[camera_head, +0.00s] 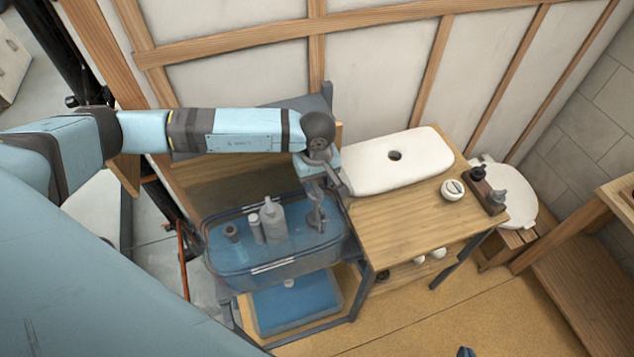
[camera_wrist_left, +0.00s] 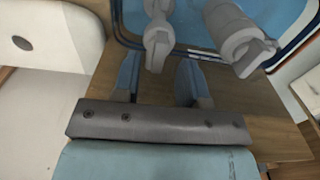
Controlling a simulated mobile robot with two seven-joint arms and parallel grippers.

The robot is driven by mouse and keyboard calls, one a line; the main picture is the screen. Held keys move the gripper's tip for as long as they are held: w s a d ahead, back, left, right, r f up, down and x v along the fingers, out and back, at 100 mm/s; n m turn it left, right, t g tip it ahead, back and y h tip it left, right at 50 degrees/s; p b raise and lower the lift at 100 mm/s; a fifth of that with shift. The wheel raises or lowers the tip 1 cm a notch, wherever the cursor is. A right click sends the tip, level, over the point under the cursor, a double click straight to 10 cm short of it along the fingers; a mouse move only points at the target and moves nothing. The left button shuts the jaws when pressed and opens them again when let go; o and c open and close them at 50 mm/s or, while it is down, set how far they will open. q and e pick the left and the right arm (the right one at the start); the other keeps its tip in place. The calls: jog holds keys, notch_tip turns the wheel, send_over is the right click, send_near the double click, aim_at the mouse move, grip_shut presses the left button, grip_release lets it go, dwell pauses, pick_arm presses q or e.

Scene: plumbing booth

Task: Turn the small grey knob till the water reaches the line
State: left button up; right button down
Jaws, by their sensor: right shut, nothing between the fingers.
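My left gripper (camera_head: 325,181) reaches over the right rim of a clear bluish basin (camera_head: 268,267). In the left wrist view its two fingers (camera_wrist_left: 160,80) stand apart, open. A grey tap-like fitting with a small knob (camera_wrist_left: 157,48) lies just beyond and between the fingertips; I cannot tell whether they touch it. A second, larger grey fitting with a flat handle (camera_wrist_left: 245,50) is to its right. In the head view a grey tap (camera_head: 316,215) shows below the gripper. Bluish water seems to fill the basin; I cannot make out a line. My right gripper (camera_head: 466,352) barely shows at the bottom edge, shut.
A grey bottle (camera_head: 272,220) and smaller containers show at the basin. A blue tray (camera_head: 297,303) is below. The wall is close behind the arm.

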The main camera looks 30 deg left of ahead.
aim_at(316, 189)
pick_arm(q)
jog(key=shift+f, duration=1.45)
jog(key=shift+c, duration=0.4)
jog(key=c, duration=0.6)
